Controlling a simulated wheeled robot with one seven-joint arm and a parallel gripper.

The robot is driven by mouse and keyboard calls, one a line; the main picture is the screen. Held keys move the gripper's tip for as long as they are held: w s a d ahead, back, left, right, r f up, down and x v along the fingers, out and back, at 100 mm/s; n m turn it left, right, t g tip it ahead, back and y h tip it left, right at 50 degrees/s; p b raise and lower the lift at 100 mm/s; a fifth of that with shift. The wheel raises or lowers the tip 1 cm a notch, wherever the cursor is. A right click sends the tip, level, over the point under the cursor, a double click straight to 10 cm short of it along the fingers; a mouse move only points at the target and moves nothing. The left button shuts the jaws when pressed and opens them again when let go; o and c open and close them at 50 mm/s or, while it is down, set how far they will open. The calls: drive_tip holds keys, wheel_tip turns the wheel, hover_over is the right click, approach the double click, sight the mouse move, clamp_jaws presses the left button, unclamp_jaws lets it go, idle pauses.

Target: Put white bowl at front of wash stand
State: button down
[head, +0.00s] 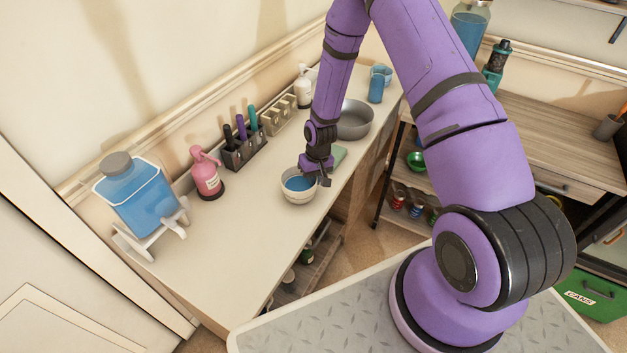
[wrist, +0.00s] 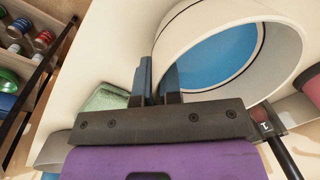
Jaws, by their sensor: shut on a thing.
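The white bowl (head: 299,197), blue inside, is near the front edge of the long pale stand (head: 222,265), which I take as the wash stand. My gripper (head: 322,178) is at the bowl's far right side, shut on its rim. In the wrist view the bowl (wrist: 292,38) fills the upper right, and the two fingers of my gripper (wrist: 158,80) straddle its wall. I cannot tell whether the bowl touches the stand or is slightly above it.
A grey basin (head: 355,121) and a green cloth-like item (head: 339,154) are behind my gripper. A pink bottle (head: 206,174), a holder with several brushes (head: 244,150) and a large blue bottle (head: 143,200) line the wall. The stand's near left part is clear.

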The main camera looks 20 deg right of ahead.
drive_tip(key=shift+f, duration=0.4)
drive_tip(key=shift+f, duration=0.1)
drive_tip(key=c, duration=1.3)
unclamp_jaws()
